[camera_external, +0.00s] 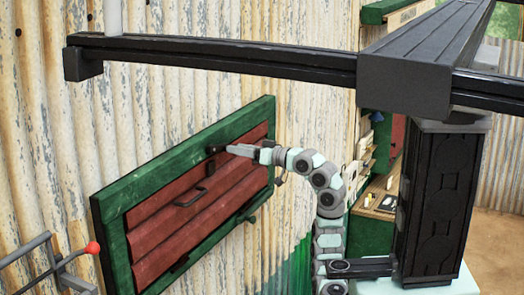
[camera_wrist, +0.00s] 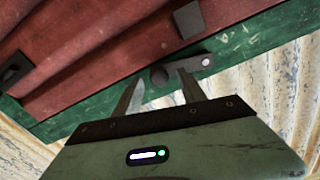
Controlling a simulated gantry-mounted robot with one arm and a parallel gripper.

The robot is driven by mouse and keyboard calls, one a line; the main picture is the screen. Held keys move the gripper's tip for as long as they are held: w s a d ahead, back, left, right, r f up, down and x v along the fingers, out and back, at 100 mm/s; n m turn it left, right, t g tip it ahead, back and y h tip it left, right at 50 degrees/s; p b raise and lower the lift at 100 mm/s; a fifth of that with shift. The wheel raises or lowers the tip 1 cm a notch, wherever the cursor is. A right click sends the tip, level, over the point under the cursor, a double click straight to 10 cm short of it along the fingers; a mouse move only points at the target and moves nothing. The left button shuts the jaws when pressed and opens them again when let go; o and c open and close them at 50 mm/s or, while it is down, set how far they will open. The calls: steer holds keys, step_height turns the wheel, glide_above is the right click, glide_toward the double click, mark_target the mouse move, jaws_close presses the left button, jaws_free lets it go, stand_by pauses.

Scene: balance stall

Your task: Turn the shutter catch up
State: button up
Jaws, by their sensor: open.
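The red slatted shutter (camera_external: 160,232) sits in a green frame (camera_external: 119,201) on the corrugated wall. The shutter catch (camera_external: 213,149) is a small dark piece at the frame's upper edge. In the wrist view the catch (camera_wrist: 203,63) is a grey bar with a round end, lying across the green frame. My gripper (camera_external: 231,149) reaches it from the right. The right finger hides part of the bar. I cannot tell whether either finger touches it.
A dark handle (camera_external: 190,198) stands out from the slats. A dark bracket (camera_external: 247,219) is on the lower frame. A lever with a red ball (camera_external: 92,248) is at the lower left. A dark block (camera_wrist: 187,20) stands close above the catch in the wrist view.

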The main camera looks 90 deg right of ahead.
steer(key=shift+c, duration=0.5)
jaws_close()
stand_by(0.8)
